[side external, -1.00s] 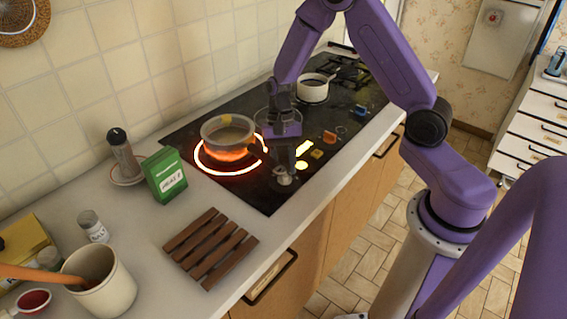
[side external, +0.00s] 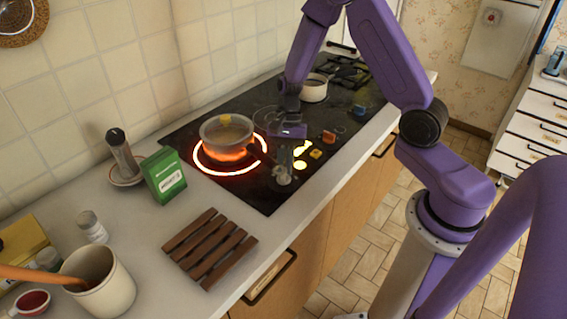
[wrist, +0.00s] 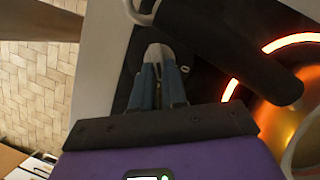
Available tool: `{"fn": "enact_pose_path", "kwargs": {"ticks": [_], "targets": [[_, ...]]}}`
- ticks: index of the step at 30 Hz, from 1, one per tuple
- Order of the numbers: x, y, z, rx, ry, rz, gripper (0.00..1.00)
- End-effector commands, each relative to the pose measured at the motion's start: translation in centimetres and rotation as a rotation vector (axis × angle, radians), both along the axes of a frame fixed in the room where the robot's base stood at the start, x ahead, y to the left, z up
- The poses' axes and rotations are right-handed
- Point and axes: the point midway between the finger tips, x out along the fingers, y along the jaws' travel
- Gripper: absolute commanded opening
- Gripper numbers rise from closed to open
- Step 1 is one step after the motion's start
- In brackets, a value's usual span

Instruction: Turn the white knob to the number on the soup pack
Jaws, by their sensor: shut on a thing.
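The green soup pack (side external: 164,176) stands upright on the counter at left. Its white label is too small to read surely.
A pot (side external: 227,130) stands on a glowing red ring left of my gripper; its dark handle (wrist: 230,45) is close by in the wrist view. Yellow (side external: 316,154), orange (side external: 329,137) and blue (side external: 360,110) knobs line the front edge. A wooden trivet (side external: 210,247) lies nearer.

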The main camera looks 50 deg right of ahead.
Motion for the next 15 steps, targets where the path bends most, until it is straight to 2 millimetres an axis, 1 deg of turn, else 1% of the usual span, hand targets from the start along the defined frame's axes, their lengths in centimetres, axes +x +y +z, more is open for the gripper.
{"fn": "enact_pose_path", "kwargs": {"ticks": [6,15], "targets": [[-0.34,-0.13,0.08,0.001,0.001,-0.169,0.00],[-0.63,-0.22,0.07,0.002,0.000,-0.327,0.00]]}}
